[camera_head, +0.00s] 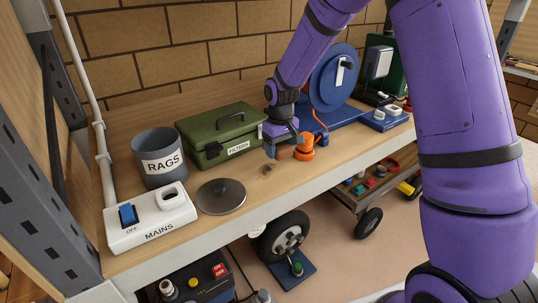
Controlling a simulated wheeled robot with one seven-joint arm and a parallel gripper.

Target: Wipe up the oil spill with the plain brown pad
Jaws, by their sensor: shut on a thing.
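My gripper (281,147) points down over the bench, just right of the green box, shut on the small brown pad (285,153). Only part of the pad shows below the fingers; I cannot tell whether it touches the bench top. The oil spill (266,171) is a small brownish patch on the wood, in front of the gripper and slightly to its left. The pad and the spill appear apart.
The green FILTERS box (222,133) stands left of my gripper, an orange object (304,149) close on its right. A grey RAGS bin (158,157), round metal lid (221,196) and MAINS switch box (150,219) stand left. A blue machine (332,85) stands behind right. The bench's front edge (240,220) is near.

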